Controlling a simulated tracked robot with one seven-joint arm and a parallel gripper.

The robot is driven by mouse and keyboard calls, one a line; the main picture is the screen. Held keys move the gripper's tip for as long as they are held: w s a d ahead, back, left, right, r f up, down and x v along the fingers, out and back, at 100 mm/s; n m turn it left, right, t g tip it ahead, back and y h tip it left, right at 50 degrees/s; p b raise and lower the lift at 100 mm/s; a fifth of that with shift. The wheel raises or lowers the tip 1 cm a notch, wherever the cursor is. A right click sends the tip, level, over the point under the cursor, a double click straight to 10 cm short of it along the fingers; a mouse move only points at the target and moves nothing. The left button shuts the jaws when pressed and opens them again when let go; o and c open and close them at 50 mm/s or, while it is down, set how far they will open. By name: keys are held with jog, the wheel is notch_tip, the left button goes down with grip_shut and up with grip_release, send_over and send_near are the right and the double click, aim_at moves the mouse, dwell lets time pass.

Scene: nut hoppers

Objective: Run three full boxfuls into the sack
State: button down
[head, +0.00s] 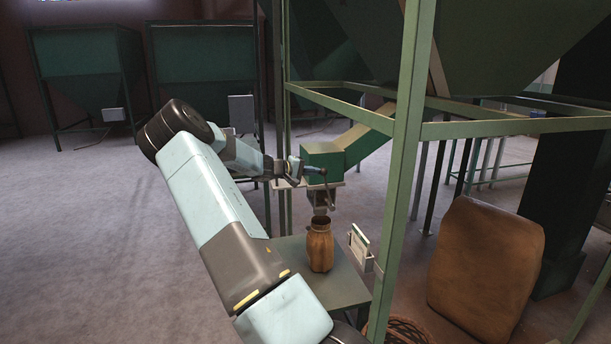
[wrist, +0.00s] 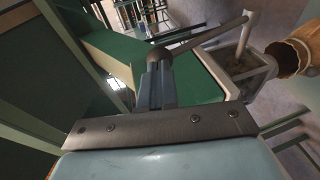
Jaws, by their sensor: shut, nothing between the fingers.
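The green metering box (head: 323,160) sits at the low end of the sloping chute (head: 370,136) of a green hopper. A grey lever (wrist: 208,36) with a dark round knob (wrist: 160,58) crosses its face. My gripper (head: 303,169) is shut and empty beside the box; in the wrist view its fingertips (wrist: 158,72) are right at the knob, and I cannot tell whether they touch it. Below the box is a grey outlet (wrist: 247,72). The open brown sack (head: 320,246) stands upright under it; its mouth also shows in the wrist view (wrist: 292,55). Its contents are hidden.
The sack stands on a small green-grey table (head: 345,285). A green frame post (head: 402,170) rises just to the right, with a small card holder (head: 360,245). A large full brown sack (head: 485,265) and a wicker basket (head: 405,330) are on the floor. The floor at left is clear.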

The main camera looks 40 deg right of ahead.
jog(key=v, duration=1.4)
jog(key=shift+f, duration=0.35)
jog(key=shift+s, duration=0.1)
